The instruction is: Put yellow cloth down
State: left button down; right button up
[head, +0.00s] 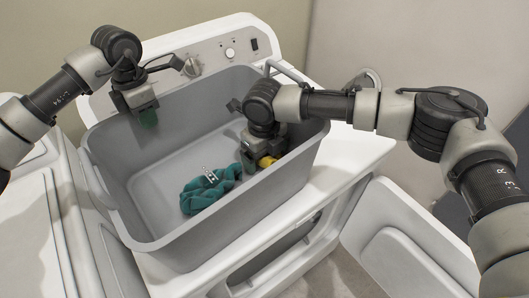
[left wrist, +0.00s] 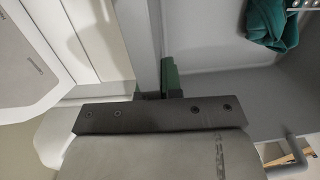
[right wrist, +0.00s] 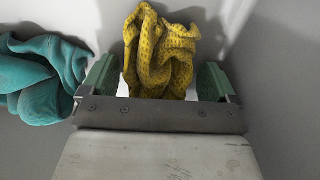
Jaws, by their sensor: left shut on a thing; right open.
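The yellow cloth (head: 266,161) is a small crumpled piece inside the grey bin (head: 112,185), near its right wall, partly hidden by my right arm. In the right wrist view the yellow cloth (right wrist: 160,50) lies bunched between the two green fingers of my right gripper (right wrist: 158,80). The fingers are spread apart, down inside the bin. My left gripper (head: 146,112) is shut on the wall of the bin at its back-left rim. One green finger shows inside the wall in the left wrist view (left wrist: 169,78).
A teal cloth (head: 205,190) lies crumpled on the bin floor, left of the yellow cloth; it also shows in the right wrist view (right wrist: 38,80). The bin stands on a white machine (head: 345,150) with an open door (head: 405,245). The bin's left floor is clear.

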notch_tip(320, 180, up, 12)
jog(key=shift+r, duration=0.2)
jog(key=shift+a, duration=0.1)
pick_arm(q)
jog(key=c, duration=1.2)
grip_release()
